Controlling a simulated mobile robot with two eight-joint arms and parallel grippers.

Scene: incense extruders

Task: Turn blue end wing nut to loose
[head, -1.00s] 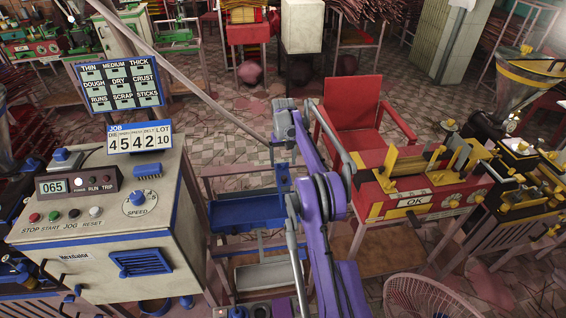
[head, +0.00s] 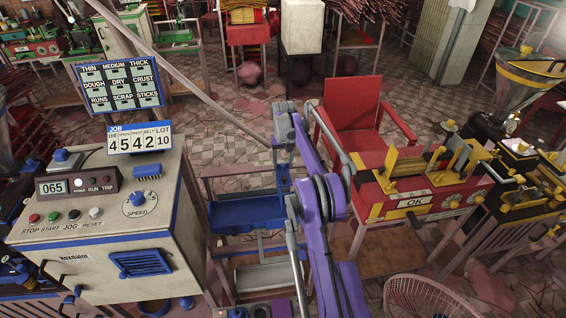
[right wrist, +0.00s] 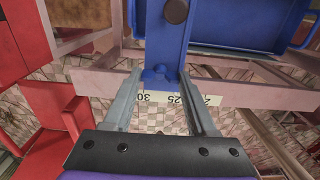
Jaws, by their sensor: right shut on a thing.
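The blue end wing nut (right wrist: 162,76) shows in the right wrist view as a small blue piece at the lower end of a blue upright bracket (right wrist: 163,35). My right gripper (right wrist: 160,78) has its two grey fingers on either side of this piece and is shut on it. The nut's wings are mostly hidden, so I cannot tell their angle. In the head view the right gripper (head: 283,150) is at the far end of my purple arm, over the blue bracket, and the nut itself cannot be made out. My left gripper is not in view.
A pale scale strip (right wrist: 180,98) lies just below the nut. A blue tray (head: 240,211) sits on the pinkish frame to the left of my arm. The control box (head: 110,210) stands at left, the red extruder (head: 385,195) and red chair (head: 358,115) at right.

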